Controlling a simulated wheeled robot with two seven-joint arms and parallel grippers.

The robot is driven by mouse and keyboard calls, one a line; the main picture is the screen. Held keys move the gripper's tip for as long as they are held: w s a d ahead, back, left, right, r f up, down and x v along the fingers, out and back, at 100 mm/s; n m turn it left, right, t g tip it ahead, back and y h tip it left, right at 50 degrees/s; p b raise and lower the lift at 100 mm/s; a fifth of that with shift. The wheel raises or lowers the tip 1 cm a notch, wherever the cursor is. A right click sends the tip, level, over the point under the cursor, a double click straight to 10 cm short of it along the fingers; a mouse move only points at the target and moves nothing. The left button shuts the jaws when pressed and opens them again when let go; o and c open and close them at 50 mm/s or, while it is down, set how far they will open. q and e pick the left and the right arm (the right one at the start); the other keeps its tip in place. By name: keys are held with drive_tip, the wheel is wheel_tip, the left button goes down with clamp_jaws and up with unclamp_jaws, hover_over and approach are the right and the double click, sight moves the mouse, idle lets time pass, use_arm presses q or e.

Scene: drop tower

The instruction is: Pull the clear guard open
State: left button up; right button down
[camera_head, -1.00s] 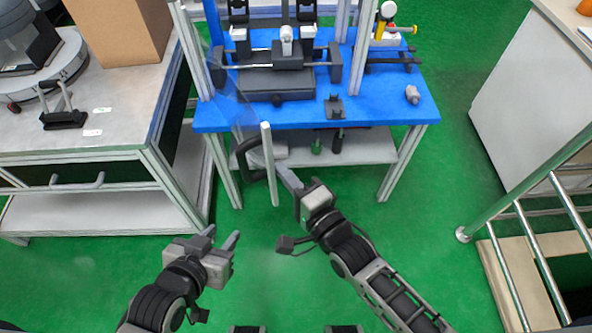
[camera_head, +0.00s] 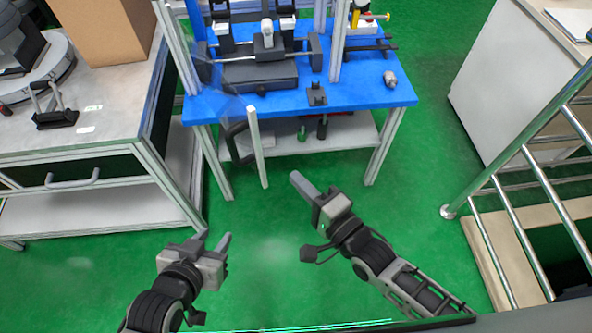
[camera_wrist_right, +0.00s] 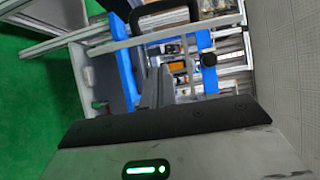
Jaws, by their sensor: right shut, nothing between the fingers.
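The clear guard (camera_head: 222,98) is a see-through panel at the left front post of the blue table. It stands swung out toward me, with a pale upright bar (camera_head: 257,150) on its free edge and a black handle (camera_head: 234,142) beside the bar. In the right wrist view the bar (camera_wrist_right: 122,43) and the handle (camera_wrist_right: 165,15) show ahead of the fingers. My right gripper (camera_head: 296,180) is shut and empty, to the right of the bar and apart from it. My left gripper (camera_head: 217,240) is open and empty, low on the left, away from the guard.
The blue table (camera_head: 365,97) carries a dark fixture (camera_head: 260,75) and small parts. A grey workbench (camera_head: 95,115) with a cardboard box (camera_head: 105,30) stands at left. Metal railings (camera_head: 500,155) stand at right. Green floor lies clear between my arms and the table.

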drive_tip(key=s+d+f+n+g+h, duration=0.4)
drive_tip(key=s+d+n+h, duration=0.3)
drive_tip(key=d+n, duration=0.4)
drive_tip(key=s+f+n, duration=0.1)
drive_tip(key=n, duration=0.1)
drive_tip(key=shift+s+d+f+n+g+h, duration=0.2)
drive_tip(key=shift+s+d+n+g+h, duration=0.1)
drive_tip(key=shift+s, duration=0.1)
drive_tip(key=shift+s, duration=0.1)
